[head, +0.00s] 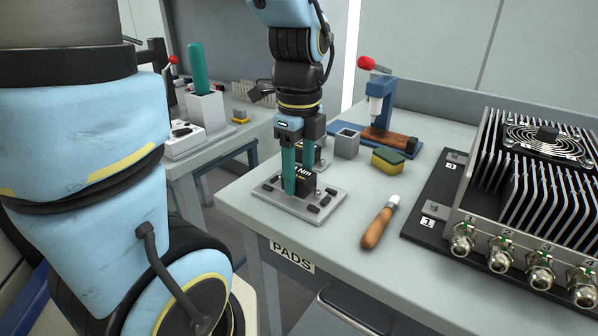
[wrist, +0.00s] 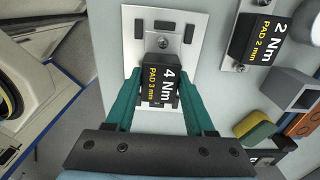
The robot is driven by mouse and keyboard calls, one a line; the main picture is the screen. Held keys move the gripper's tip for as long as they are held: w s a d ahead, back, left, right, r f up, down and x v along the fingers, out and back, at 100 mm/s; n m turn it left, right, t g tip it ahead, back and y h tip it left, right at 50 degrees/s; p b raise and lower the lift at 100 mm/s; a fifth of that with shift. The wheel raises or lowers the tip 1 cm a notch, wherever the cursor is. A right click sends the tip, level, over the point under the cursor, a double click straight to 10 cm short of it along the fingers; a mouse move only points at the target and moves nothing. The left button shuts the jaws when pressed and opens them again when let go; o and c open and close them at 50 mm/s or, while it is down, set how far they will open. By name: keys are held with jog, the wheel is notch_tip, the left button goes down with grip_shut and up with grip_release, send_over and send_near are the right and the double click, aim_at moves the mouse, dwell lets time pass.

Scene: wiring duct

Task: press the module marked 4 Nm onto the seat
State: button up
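The module marked 4 Nm (wrist: 162,75) is a black block with white and yellow lettering, "PAD 3 mm". It also shows in the head view (head: 304,181), partly hidden by a finger. My gripper (head: 298,172) points down with its green fingers on either side of the module, and in the wrist view (wrist: 162,82) it looks shut on it. The module is over the middle of a grey plate (head: 266,194) with several dark pads and a screw; this plate (wrist: 196,30) seems to be the seat. The module's underside is hidden, so I cannot tell whether it touches the plate.
Another module, marked 2 Nm (wrist: 261,40), stands beside the plate. Nearby are a grey square holder (head: 347,144), a yellow-green sponge (head: 388,160), a blue press (head: 380,112) and a wooden-handled tool (head: 378,228). A large finned unit (head: 500,215) fills the right side.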

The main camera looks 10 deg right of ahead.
aim_at(299, 173)
jog(key=o, duration=0.5)
notch_tip(299, 173, up, 11)
jog(key=shift+p, duration=0.35)
dwell(0.3)
jog(key=w+a+f+n+p, duration=0.1)
jog(key=a+n, duration=0.3)
jog(key=n, duration=0.4)
jog(key=w+a+f+n+t+p, duration=0.1)
jog(key=w+a+f+n+p, duration=0.1)
jog(key=n, duration=0.6)
jog(key=w+a+f+n+p, duration=0.2)
jog(key=a+f+n+p, duration=0.1)
jog(key=a+n, duration=0.3)
jog(key=shift+a+f+n, duration=0.2)
jog(key=shift+f+n, duration=0.15)
jog(key=shift+n, duration=0.65)
jog(key=shift+a+f+n+t, duration=0.2)
jog(key=shift+a+n+t, duration=0.15)
jog(key=shift+n, duration=0.35)
